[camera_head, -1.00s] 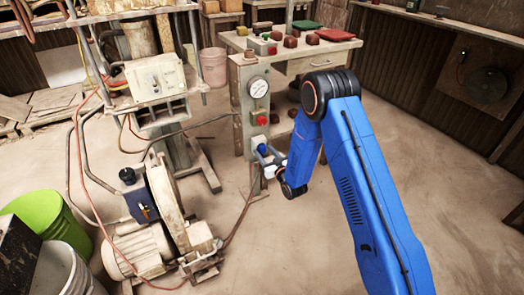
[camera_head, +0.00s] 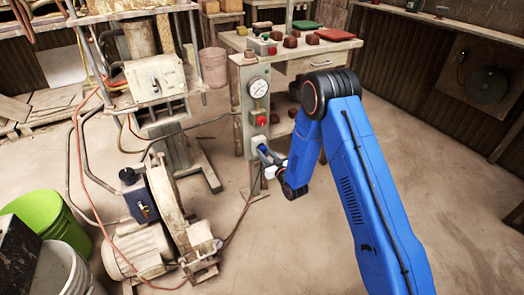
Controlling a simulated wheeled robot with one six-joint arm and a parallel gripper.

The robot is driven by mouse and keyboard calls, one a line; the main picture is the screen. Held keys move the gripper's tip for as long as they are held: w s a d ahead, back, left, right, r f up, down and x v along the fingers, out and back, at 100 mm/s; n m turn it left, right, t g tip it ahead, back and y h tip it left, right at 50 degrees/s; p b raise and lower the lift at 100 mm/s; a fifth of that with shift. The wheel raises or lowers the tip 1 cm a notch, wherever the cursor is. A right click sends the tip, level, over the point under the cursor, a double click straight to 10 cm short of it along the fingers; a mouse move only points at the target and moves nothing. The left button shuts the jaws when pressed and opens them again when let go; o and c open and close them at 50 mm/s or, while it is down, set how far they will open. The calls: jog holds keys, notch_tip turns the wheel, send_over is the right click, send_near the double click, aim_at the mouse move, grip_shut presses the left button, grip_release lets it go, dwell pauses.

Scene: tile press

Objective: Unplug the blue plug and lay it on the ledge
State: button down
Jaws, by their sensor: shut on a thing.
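The blue plug (camera_head: 264,152) is small in view, between the fingers of my gripper (camera_head: 266,156). My gripper is shut on it, just in front of the pale socket box (camera_head: 258,141) low on the grey post. The socket's face now shows pale, and the plug appears to be off it, though the gap is too small to measure. A dark cable (camera_head: 245,207) hangs from near the plug down to the floor. I cannot tell which surface is the ledge.
Above the socket are a red button (camera_head: 261,120) and a round gauge (camera_head: 257,88). The bench (camera_head: 270,42) behind holds several dark red blocks and red and green pieces. A motor machine (camera_head: 140,250) stands at lower left. The floor (camera_head: 290,250) below my arm is clear.

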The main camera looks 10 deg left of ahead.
jog(key=shift+v, duration=2.65)
jog(key=shift+s+d, duration=0.1)
